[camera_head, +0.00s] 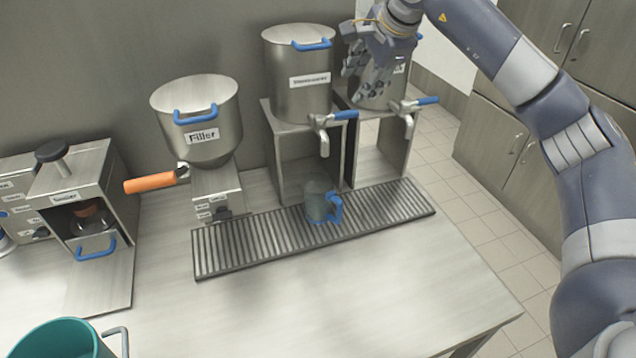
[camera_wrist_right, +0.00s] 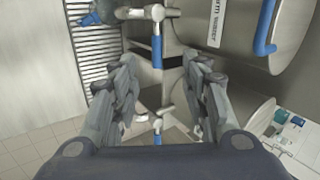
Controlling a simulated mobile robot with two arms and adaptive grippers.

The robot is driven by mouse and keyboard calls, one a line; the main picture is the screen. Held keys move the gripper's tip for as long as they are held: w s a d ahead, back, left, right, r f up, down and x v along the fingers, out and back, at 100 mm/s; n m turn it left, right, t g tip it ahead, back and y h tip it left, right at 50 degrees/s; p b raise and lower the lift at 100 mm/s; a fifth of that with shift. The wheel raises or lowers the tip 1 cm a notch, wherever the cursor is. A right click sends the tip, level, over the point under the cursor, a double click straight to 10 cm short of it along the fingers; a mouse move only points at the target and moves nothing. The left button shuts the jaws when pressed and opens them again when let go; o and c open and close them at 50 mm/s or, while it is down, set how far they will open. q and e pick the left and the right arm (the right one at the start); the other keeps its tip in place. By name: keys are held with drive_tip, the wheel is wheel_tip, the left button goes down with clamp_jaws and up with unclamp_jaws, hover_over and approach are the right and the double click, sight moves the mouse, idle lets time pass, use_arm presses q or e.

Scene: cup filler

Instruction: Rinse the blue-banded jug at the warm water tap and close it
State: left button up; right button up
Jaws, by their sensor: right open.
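The jug (camera_head: 318,203), translucent with a blue band and blue handle, stands upright on the drip grate (camera_head: 225,252) beneath the left tank's tap. It also shows partly in the right wrist view (camera_wrist_right: 92,16). The left tank (camera_head: 296,98) reads as warm water in the wrist view. Its tap (camera_head: 322,130) has a blue lever (camera_head: 347,115) sticking out to the right; the lever shows in the wrist view (camera_wrist_right: 157,52). My right gripper (camera_head: 358,80) is open and empty, in front of the right tank, above and right of that lever. My left gripper is not in view.
The right tank (camera_head: 372,92) has a second tap with a blue lever (camera_head: 428,100). A filler (camera_head: 205,125) with an orange handle (camera_head: 150,183) stands to the left. A teal container (camera_head: 58,340) is at the front left. The front counter is clear.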

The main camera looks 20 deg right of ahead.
sight(341, 114)
drive_tip(key=shift+c, duration=0.2)
drive_tip(key=w+f+n, duration=0.2)
drive_tip(key=f+n, duration=0.1)
drive_tip(key=n, duration=0.8)
drive_tip(key=w+f+n+b, duration=0.1)
drive_tip(key=f+n, duration=0.2)
drive_tip(key=n, duration=0.9)
drive_tip(key=w+f+n+b, duration=0.1)
drive_tip(key=w+f+n, duration=0.1)
drive_tip(key=n, duration=1)
drive_tip(key=shift+w+a+f+h, duration=0.3)
drive_tip(key=shift+f, duration=0.25)
drive_tip(key=shift+w+f, duration=0.25)
drive_tip(key=shift+f, duration=0.2)
